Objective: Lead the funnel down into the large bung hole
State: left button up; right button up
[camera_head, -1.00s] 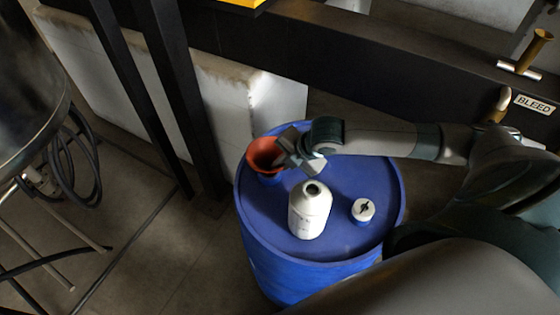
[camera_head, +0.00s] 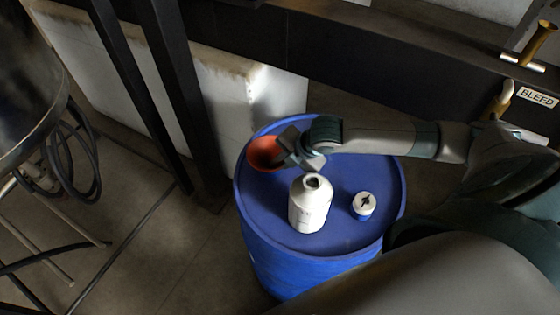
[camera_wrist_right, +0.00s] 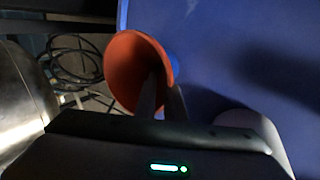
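The orange-red funnel (camera_head: 263,154) is over the far left part of the blue drum's top (camera_head: 275,205), its wide mouth up. My right gripper (camera_head: 287,158) is at the funnel's right side and appears shut on it. In the right wrist view the funnel (camera_wrist_right: 132,72) is at the fingertips (camera_wrist_right: 162,98), with the drum top behind. The large bung hole is hidden beneath the funnel, and I cannot tell whether the spout is inside it. My left gripper is not in view.
A white open-necked bottle (camera_head: 310,205) stands on the drum near my right gripper. A small white-and-blue capped container (camera_head: 363,206) stands right of it. Dark posts (camera_head: 180,90) rise behind the drum's left side. A metal vessel (camera_head: 30,85) stands far left.

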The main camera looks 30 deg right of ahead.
jog(key=shift+o, duration=1.3)
jog(key=shift+b+v, duration=0.35)
jog(key=shift+v, duration=0.55)
jog(key=p+v, duration=0.1)
jog(key=v, duration=1.4)
jog(key=shift+s+r, duration=0.2)
jog(key=shift+r, duration=0.05)
jog(key=shift+w+d, duration=0.1)
jog(key=shift+w, duration=0.05)
